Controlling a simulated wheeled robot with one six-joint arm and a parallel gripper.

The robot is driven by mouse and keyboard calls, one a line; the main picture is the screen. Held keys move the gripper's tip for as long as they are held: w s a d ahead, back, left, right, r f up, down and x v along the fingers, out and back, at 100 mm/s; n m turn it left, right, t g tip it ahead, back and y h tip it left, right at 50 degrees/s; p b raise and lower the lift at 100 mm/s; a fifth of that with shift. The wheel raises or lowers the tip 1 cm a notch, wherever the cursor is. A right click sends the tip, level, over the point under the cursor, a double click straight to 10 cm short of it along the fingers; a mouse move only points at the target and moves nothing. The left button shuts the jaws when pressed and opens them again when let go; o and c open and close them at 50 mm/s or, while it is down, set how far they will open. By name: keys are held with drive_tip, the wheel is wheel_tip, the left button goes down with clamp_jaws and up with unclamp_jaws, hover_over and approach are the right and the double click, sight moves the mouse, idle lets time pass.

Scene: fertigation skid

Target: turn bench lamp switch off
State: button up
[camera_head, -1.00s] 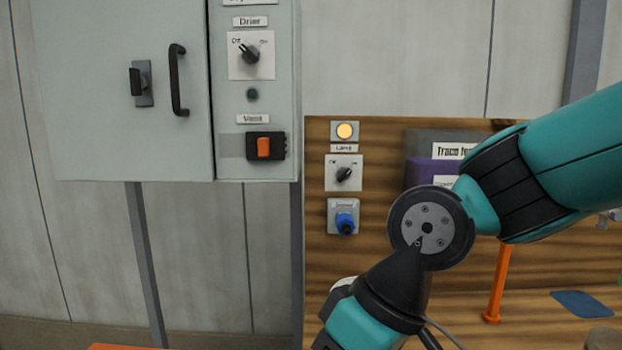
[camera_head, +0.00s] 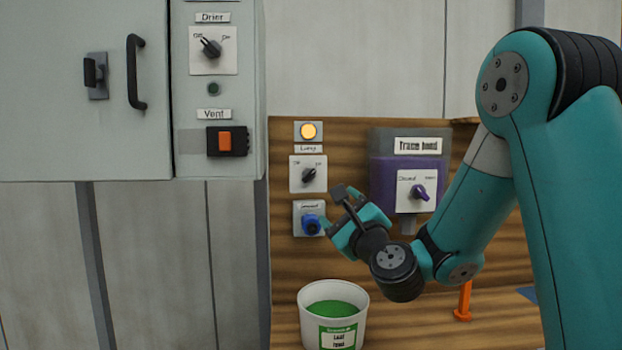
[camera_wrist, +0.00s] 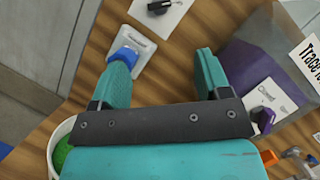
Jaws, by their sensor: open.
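The lamp switch is a black rotary knob (camera_head: 309,175) on a white plate, under a label that reads like "Lamp", on the wooden back panel. Its pointer slants up to the right, toward the right-hand mark. The round indicator (camera_head: 308,131) above it glows amber. In the wrist view the black knob (camera_wrist: 160,6) is at the top edge, partly cut off. My gripper (camera_head: 335,207) is open and empty, below and right of the knob and apart from it. In the wrist view its fingers (camera_wrist: 165,65) are spread, the left one overlapping the blue connector in the picture.
A blue connector (camera_head: 311,224) on a grey plate sits just below the lamp switch. The purple-grey "Trace feed" box (camera_head: 383,171) with a purple knob is to the right. A white tub (camera_head: 334,325) of green contents stands below. A grey cabinet (camera_head: 80,120) is at left.

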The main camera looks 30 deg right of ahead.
sight(309, 175)
drive_tip(key=p+x, duration=0.9)
drive_tip(key=p, duration=0.1)
drive_tip(key=p+x, duration=0.5)
drive_tip(key=shift+w+a+r+p, duration=0.15)
drive_tip(key=shift+w+r+p, duration=0.05)
drive_tip(key=shift+r+p, duration=0.2)
drive_tip(key=shift+w+p, duration=0.85)
drive_tip(key=shift+p, duration=0.2)
drive_tip(key=shift+c, duration=0.2)
drive_tip(key=c, duration=0.9)
